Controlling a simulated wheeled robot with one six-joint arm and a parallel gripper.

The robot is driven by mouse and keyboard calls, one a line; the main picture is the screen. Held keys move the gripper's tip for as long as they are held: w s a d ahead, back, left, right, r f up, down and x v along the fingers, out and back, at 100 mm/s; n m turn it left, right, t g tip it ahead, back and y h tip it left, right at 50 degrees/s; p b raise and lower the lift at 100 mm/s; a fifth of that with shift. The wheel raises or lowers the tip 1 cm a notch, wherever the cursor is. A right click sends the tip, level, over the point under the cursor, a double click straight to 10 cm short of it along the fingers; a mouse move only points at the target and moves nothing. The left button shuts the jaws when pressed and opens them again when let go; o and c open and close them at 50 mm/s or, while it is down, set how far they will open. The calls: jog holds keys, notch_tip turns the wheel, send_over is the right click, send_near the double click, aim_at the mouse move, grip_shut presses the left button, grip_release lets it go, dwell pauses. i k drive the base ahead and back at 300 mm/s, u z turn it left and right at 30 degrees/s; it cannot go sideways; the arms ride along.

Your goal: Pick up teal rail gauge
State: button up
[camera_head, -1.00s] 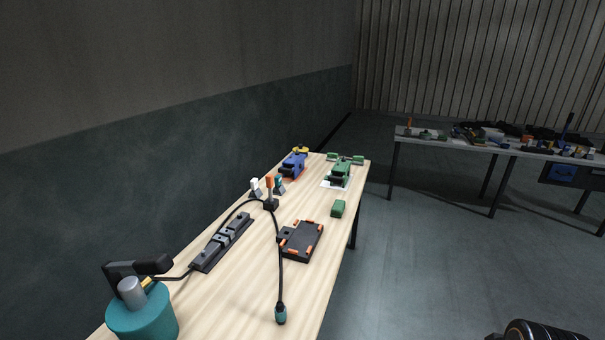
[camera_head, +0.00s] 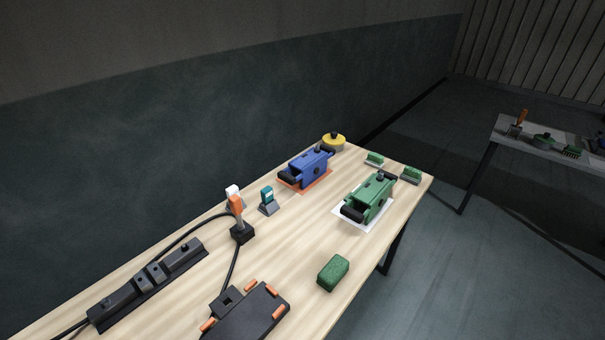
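A small teal upright piece (camera_head: 267,196) on a grey wedge-shaped foot stands on the wooden table, left of the middle of the view. It is the only teal thing I see now, and it looks like the rail gauge, though it is small and its details are hard to tell. It stands apart from the blue device and right of a similar white piece (camera_head: 233,192). The white piece is partly hidden by an orange-topped plug-like thing (camera_head: 238,206) on a black base. My gripper is not in view.
The table (camera_head: 285,235) also holds a blue device (camera_head: 306,169), a green device (camera_head: 369,197) on a white sheet, a green block (camera_head: 333,273), a black tray (camera_head: 245,318) and a power strip (camera_head: 147,285) with cable. A second table (camera_head: 562,154) stands at right.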

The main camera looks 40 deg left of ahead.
aim_at(267, 192)
jog(key=i, duration=1.6)
jog(key=u, duration=3.55)
jog(key=i, duration=0.5)
jog(key=z, duration=0.1)
